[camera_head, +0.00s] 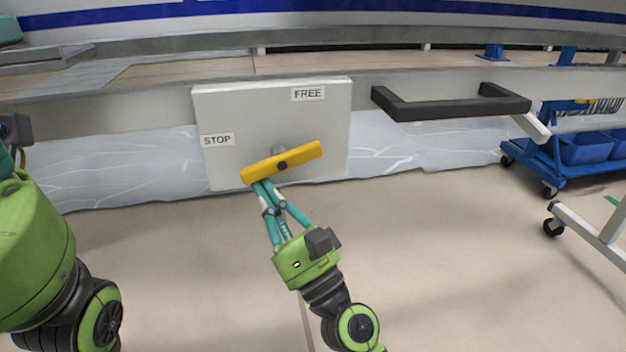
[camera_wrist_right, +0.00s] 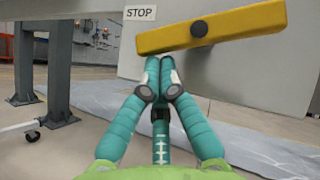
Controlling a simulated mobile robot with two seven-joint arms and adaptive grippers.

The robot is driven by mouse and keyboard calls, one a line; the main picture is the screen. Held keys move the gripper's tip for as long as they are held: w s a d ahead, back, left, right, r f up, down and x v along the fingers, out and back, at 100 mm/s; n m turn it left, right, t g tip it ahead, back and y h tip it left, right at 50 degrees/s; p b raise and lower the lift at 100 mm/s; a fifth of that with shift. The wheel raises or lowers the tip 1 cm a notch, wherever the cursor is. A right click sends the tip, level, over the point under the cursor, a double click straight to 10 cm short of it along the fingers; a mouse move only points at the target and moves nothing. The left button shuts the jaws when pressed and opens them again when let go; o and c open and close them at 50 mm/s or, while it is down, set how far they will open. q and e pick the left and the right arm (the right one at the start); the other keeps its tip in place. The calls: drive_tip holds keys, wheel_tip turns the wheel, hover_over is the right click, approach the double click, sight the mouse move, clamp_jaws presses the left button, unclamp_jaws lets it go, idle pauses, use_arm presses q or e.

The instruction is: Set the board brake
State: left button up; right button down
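The brake board (camera_head: 235,115) is a light grey panel with a STOP label (camera_head: 217,140) at its left and a FREE label (camera_head: 308,93) at its upper right. Its yellow handle (camera_head: 303,153) sits on a dark pivot, tilted with the left end lower. My right gripper (camera_head: 262,184) is at the underside of the handle's left end. In the right wrist view its fingertips (camera_wrist_right: 160,62) are together just below the yellow bar (camera_wrist_right: 245,22), with nothing seen between them; contact is unclear. My left gripper (camera_head: 6,160) is mostly cut off at the left edge.
A black bar handle (camera_head: 455,113) sticks out from the rail right of the board. A blue cart with bins (camera_head: 585,148) and a white frame on a caster (camera_head: 592,232) stand at the right. The floor below the board is clear.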

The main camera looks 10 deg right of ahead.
idle(0.9)
drive_tip(key=v, duration=1.2)
idle(0.3)
